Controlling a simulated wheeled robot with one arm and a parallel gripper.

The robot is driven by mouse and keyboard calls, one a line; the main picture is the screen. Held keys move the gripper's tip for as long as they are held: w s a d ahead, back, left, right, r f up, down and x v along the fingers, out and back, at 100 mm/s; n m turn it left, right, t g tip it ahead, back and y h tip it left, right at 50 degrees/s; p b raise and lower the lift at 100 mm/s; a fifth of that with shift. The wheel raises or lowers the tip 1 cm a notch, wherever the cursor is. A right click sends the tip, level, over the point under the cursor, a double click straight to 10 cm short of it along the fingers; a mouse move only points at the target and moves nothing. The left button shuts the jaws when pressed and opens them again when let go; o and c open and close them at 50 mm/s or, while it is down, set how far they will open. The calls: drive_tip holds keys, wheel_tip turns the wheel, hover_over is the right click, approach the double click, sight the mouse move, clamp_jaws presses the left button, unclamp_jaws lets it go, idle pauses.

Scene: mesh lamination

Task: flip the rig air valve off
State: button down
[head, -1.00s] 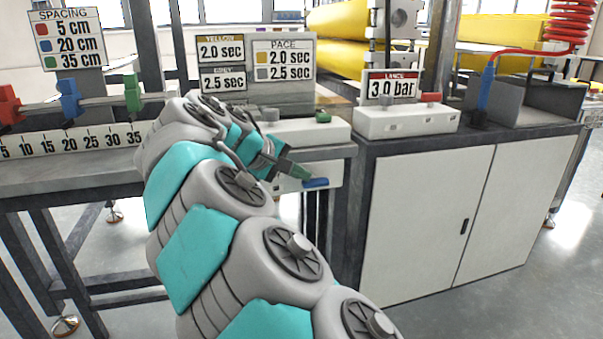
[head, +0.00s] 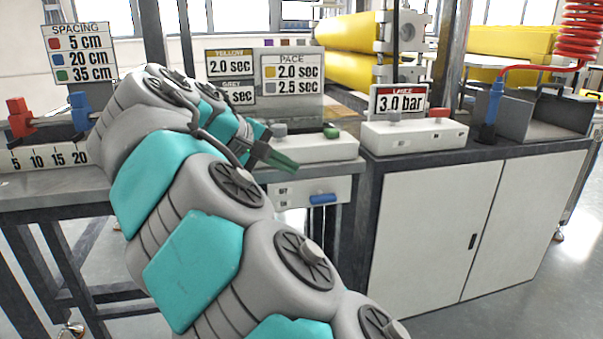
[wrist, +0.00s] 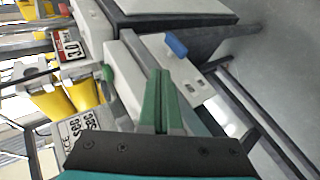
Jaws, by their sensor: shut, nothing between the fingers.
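The blue valve handle (head: 323,198) lies roughly level at the right part of a white front panel (head: 298,193), below the white control box (head: 310,148). Small dark marks show on the panel left of the handle. My gripper (head: 293,166) has green fingers that are shut and empty. In the head view it is up and left of the handle, with a clear gap in the picture. In the wrist view the shut fingers (wrist: 156,82) point towards the panel, and the handle (wrist: 176,45) shows beyond their tips, not touched.
The control box bears a grey knob (head: 279,130) and a green one (head: 331,132). To the right, a white box with a red knob (head: 438,113) stands on a white cabinet (head: 430,225) by the 3.0 bar sign (head: 398,102). Open floor lies in front.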

drive_tip(key=shift+v, duration=1.75)
drive_tip(key=shift+f, duration=0.1)
